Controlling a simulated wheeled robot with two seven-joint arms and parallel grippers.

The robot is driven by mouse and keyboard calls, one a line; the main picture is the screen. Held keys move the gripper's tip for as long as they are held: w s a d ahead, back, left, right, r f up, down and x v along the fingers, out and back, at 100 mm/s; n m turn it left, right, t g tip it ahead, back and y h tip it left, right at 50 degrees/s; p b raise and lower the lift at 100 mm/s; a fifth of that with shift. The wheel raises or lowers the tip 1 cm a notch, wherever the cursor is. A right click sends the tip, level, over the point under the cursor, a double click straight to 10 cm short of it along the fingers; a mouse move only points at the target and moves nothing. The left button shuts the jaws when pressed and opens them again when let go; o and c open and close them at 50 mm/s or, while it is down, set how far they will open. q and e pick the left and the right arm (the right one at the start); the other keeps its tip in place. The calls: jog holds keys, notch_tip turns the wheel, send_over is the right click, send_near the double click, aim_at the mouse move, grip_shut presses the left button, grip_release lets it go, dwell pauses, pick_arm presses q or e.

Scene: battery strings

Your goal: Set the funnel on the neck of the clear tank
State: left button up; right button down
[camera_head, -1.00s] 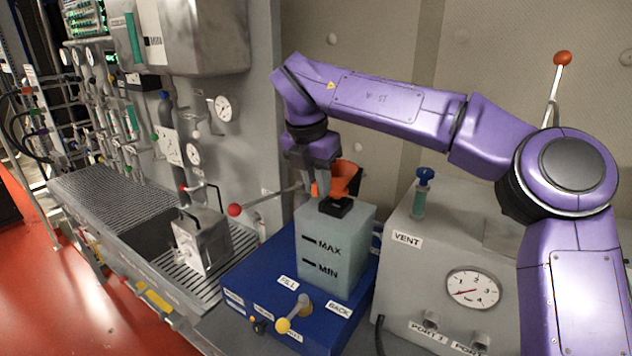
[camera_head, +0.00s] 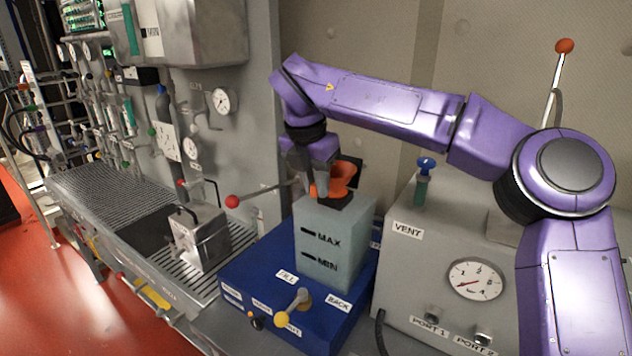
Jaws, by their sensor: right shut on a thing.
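The orange funnel (camera_head: 343,176) is upright at the black neck (camera_head: 334,202) on top of the clear tank (camera_head: 322,257), which has MAX and MIN marks. My right gripper (camera_head: 316,190) points down at the funnel's left side and is shut on it. The funnel's lower end is partly hidden by the gripper and the neck, so I cannot tell whether it is fully seated. My left gripper is not in view.
The tank stands on a blue base (camera_head: 262,282) with a yellow-knobbed lever (camera_head: 290,308). A grey VENT box (camera_head: 440,260) with a gauge stands to the right.

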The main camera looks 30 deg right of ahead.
jog(key=c, duration=0.9)
grip_release()
jog(key=shift+c, duration=0.2)
jog(key=shift+r, duration=0.1)
jog(key=v, duration=1)
jog(key=shift+s+r, duration=0.1)
